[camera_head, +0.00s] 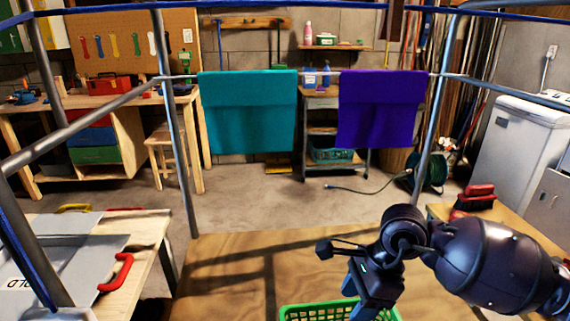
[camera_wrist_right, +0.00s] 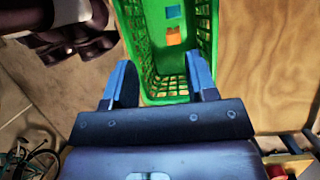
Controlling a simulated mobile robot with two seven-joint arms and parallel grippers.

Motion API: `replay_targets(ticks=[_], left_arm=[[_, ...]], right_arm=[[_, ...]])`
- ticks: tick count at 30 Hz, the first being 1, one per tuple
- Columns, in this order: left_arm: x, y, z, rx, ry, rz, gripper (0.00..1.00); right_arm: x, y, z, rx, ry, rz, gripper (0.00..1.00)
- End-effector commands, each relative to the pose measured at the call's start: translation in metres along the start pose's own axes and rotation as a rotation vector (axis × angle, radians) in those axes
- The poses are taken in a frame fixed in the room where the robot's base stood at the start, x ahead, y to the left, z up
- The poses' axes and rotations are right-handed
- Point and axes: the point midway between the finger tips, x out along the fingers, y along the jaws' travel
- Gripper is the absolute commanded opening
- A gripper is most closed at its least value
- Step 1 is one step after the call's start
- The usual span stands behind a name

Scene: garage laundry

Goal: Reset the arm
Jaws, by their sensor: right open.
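My right arm comes in from the right in the head view, with its gripper (camera_head: 362,306) pointing down over a green plastic basket (camera_head: 325,311) at the bottom edge. In the right wrist view the gripper (camera_wrist_right: 163,84) is open, its two blue fingers apart with nothing between them. The green basket (camera_wrist_right: 143,58) shows beyond and between the fingers; a small blue patch and an orange patch show at its far part. I cannot tell whether the fingers touch the basket. My left gripper is not in view.
A wooden table (camera_head: 230,262) lies in front, mostly clear left of the basket. A teal cloth (camera_head: 248,110) and a purple cloth (camera_head: 381,108) hang on a metal rail behind it. Metal posts stand around the table.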

Motion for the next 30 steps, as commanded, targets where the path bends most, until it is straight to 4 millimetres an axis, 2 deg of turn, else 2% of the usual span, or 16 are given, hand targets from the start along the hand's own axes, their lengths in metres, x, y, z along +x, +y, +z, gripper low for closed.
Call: replay_targets(ticks=[3, 7, 12, 16, 20, 23, 26, 30], left_arm=[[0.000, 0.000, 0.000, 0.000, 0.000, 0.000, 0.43], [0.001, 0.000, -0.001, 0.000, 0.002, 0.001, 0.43], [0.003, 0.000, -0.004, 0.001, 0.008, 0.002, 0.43], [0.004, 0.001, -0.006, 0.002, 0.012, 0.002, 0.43], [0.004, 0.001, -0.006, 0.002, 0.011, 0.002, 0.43], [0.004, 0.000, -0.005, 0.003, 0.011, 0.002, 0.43], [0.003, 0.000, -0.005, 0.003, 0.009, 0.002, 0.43], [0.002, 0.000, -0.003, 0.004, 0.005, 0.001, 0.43]], right_arm=[[0.015, 0.021, 0.033, 0.049, -0.218, 0.055, 0.52], [0.017, 0.044, 0.077, 0.163, -0.532, 0.125, 0.52], [-0.004, 0.059, 0.120, 0.377, -0.930, 0.213, 0.52], [-0.029, 0.058, 0.134, 0.585, -1.217, 0.272, 0.52], [-0.054, 0.048, 0.131, 0.827, -1.484, 0.321, 0.52], [-0.068, 0.037, 0.116, 1.037, -1.674, 0.351, 0.52], [-0.077, 0.026, 0.091, 1.264, -1.847, 0.372, 0.52], [-0.076, 0.015, 0.045, 1.614, -2.058, 0.382, 0.52]])
